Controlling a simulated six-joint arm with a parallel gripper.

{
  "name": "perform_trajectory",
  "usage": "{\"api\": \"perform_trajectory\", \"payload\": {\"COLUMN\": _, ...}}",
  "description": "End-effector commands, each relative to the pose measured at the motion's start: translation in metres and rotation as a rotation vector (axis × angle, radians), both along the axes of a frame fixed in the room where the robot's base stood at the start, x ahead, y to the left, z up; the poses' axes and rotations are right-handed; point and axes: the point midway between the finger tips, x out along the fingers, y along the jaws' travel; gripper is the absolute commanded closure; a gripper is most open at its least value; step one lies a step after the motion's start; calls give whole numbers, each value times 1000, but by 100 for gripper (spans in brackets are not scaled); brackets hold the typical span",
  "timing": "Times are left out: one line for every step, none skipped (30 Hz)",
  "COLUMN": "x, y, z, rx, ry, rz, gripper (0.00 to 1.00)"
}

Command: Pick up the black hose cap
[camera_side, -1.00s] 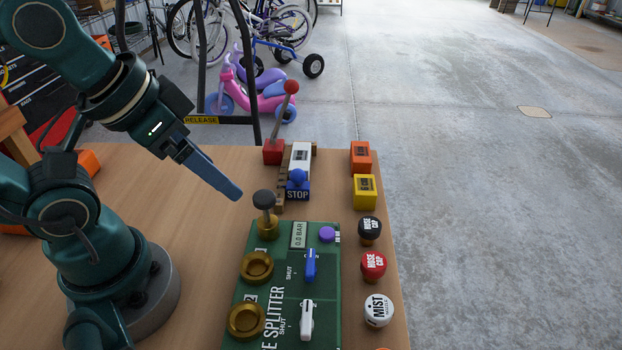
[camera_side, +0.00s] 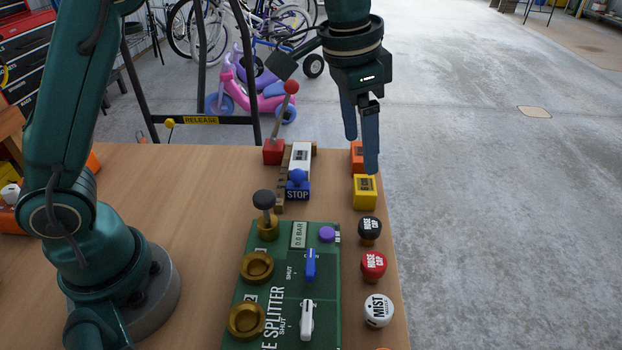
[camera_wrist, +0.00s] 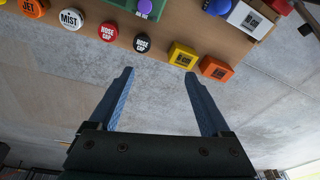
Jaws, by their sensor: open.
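The black hose cap (camera_side: 370,228) is a round knob with white lettering.
The yellow block (camera_side: 365,192) and orange block (camera_side: 357,157) stand behind the black cap. The green splitter panel (camera_side: 283,240) lies to the left. The table edge is close on the right.

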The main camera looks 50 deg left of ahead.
Motion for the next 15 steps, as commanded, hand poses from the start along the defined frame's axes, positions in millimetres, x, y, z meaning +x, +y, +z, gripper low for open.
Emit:
{"api": "perform_trajectory", "payload": {"x": 6, "y": -8, "z": -17, "rx": 9, "ry": 33, "rz": -22, "gripper": 19}}
{"api": "perform_trajectory", "payload": {"x": 8, "y": -12, "z": -25, "rx": 14, "ry": 49, "rz": -34, "gripper": 19}}
{"api": "perform_trajectory", "payload": {"x": 11, "y": -17, "z": -36, "rx": 19, "ry": 67, "rz": -47, "gripper": 19}}
{"api": "perform_trajectory", "payload": {"x": 12, "y": -21, "z": -44, "rx": 23, "ry": 83, "rz": -54, "gripper": 19}}
{"api": "perform_trajectory", "payload": {"x": 13, "y": -24, "z": -52, "rx": 27, "ry": 96, "rz": -62, "gripper": 19}}
{"api": "perform_trajectory", "payload": {"x": 13, "y": -28, "z": -61, "rx": 31, "ry": 112, "rz": -71, "gripper": 19}}
{"api": "perform_trajectory", "payload": {"x": 13, "y": -30, "z": -68, "rx": 34, "ry": 124, "rz": -76, "gripper": 19}}
{"api": "perform_trajectory", "payload": {"x": 12, "y": -32, "z": -74, "rx": 38, "ry": 136, "rz": -81, "gripper": 19}}
{"api": "perform_trajectory", "payload": {"x": 11, "y": -34, "z": -81, "rx": 43, "ry": 152, "rz": -87, "gripper": 19}}
{"api": "perform_trajectory", "payload": {"x": 9, "y": -34, "z": -86, "rx": 46, "ry": 164, "rz": -91, "gripper": 19}}
{"api": "perform_trajectory", "payload": {"x": 7, "y": -35, "z": -90, "rx": 50, "ry": 174, "rz": -95, "gripper": 19}}
{"api": "perform_trajectory", "payload": {"x": 5, "y": -36, "z": -95, "rx": 53, "ry": 184, "rz": -98, "gripper": 19}}
{"api": "perform_trajectory", "payload": {"x": 5, "y": -37, "z": -97, "rx": 55, "ry": 189, "rz": -100, "gripper": 19}}
{"api": "perform_trajectory", "payload": {"x": 4, "y": -37, "z": -100, "rx": 56, "ry": 192, "rz": -101, "gripper": 19}}
{"api": "perform_trajectory", "payload": {"x": 3, "y": -37, "z": -104, "rx": 56, "ry": 193, "rz": -103, "gripper": 19}}
